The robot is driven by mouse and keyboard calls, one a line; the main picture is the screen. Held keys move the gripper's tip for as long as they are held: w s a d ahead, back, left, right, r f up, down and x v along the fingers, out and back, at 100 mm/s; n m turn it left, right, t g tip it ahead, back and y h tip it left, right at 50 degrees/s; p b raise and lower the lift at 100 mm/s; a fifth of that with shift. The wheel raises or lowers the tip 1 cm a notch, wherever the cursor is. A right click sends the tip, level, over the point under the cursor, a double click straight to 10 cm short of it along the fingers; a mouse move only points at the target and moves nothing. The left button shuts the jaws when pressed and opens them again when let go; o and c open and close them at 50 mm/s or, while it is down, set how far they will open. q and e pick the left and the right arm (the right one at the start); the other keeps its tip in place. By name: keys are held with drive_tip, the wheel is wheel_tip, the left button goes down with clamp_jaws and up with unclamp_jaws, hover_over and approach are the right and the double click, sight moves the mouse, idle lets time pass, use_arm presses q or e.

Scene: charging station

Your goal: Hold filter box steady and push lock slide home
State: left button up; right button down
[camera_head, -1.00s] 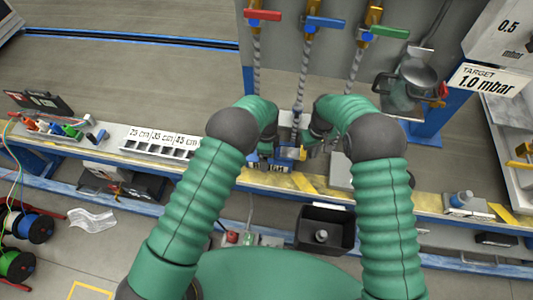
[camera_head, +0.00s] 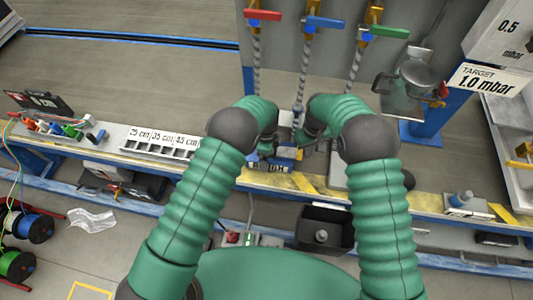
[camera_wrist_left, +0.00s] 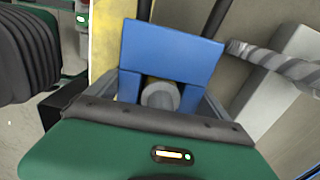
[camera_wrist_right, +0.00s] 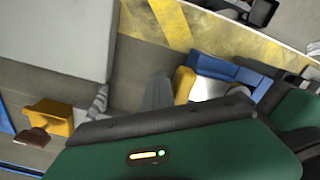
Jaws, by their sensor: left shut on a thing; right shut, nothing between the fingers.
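The blue filter box (camera_head: 282,164) stands at the yellow-striped bench edge, partly hidden by my grippers. In the left wrist view the blue box (camera_wrist_left: 170,48) fills the space between the fingers of my left gripper (camera_wrist_left: 163,85), which is shut on it. A round grey part shows below its blue face. My right gripper (camera_head: 303,147) is shut and empty, just right of the box. In the right wrist view its grey finger (camera_wrist_right: 158,92) is close beside the yellow lock slide (camera_wrist_right: 184,84), at the end of the blue box (camera_wrist_right: 235,68). I cannot tell whether they touch.
Hoses hang behind from red, blue and green valve handles. A slotted length tray (camera_head: 160,143) lies left on the bench. A black bin (camera_head: 325,229) sits below the front edge.

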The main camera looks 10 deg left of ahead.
drive_tip(key=shift+a, duration=0.85)
drive_tip(key=shift+d, duration=0.1)
idle(0.4)
drive_tip(key=shift+d, duration=1)
use_arm(q)
drive_tip(key=o, duration=1.5)
drive_tip(key=shift+c, duration=0.2)
use_arm(e)
wheel_tip(320, 180, up, 8)
